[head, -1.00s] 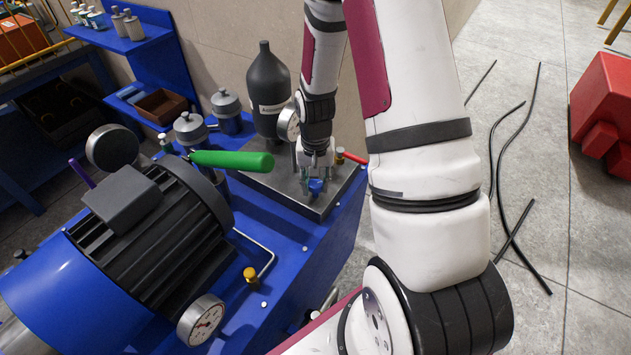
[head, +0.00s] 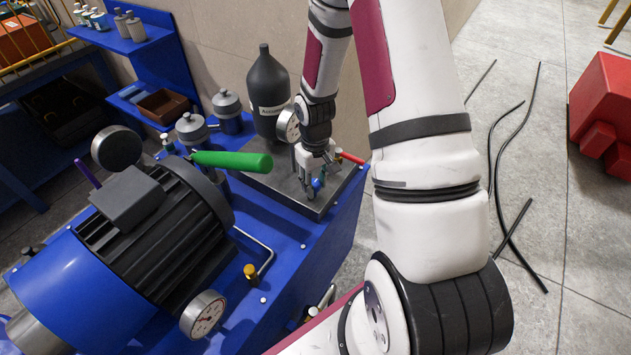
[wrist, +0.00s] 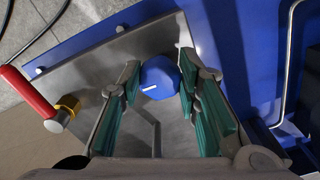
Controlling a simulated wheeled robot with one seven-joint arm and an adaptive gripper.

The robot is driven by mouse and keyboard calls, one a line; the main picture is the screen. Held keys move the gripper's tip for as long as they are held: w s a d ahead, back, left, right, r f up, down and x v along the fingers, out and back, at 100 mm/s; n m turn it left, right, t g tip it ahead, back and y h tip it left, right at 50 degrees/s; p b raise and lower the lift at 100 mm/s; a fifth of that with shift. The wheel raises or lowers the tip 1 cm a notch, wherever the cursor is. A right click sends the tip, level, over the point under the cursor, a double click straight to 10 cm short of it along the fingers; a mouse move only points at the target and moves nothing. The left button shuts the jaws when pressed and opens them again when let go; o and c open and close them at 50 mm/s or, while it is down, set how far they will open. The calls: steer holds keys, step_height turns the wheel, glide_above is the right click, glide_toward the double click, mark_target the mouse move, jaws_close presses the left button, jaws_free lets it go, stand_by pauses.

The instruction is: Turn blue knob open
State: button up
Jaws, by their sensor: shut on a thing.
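The blue knob (wrist: 160,78) is faceted, with a white mark on its face. It sits above the grey metal plate (wrist: 92,62). In the wrist view it lies between the fingertips of my gripper (wrist: 159,84), whose green-padded fingers stand on either side of it. In the head view the knob (head: 317,184) shows as a small blue spot, partly hidden by the fingers of my gripper (head: 317,186). My gripper is shut on the knob.
A red-handled lever (wrist: 28,92) with a yellow collar stands close beside my gripper. A black bottle (head: 268,92) and a pressure gauge (head: 288,125) stand close behind it. A green handle (head: 232,161) and a motor (head: 155,235) are to the left.

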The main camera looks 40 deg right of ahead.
mark_target(315, 184)
stand_by(0.4)
steer(key=o, duration=1.1)
steer(key=shift+o, duration=0.2)
step_height(315, 184, up, 12)
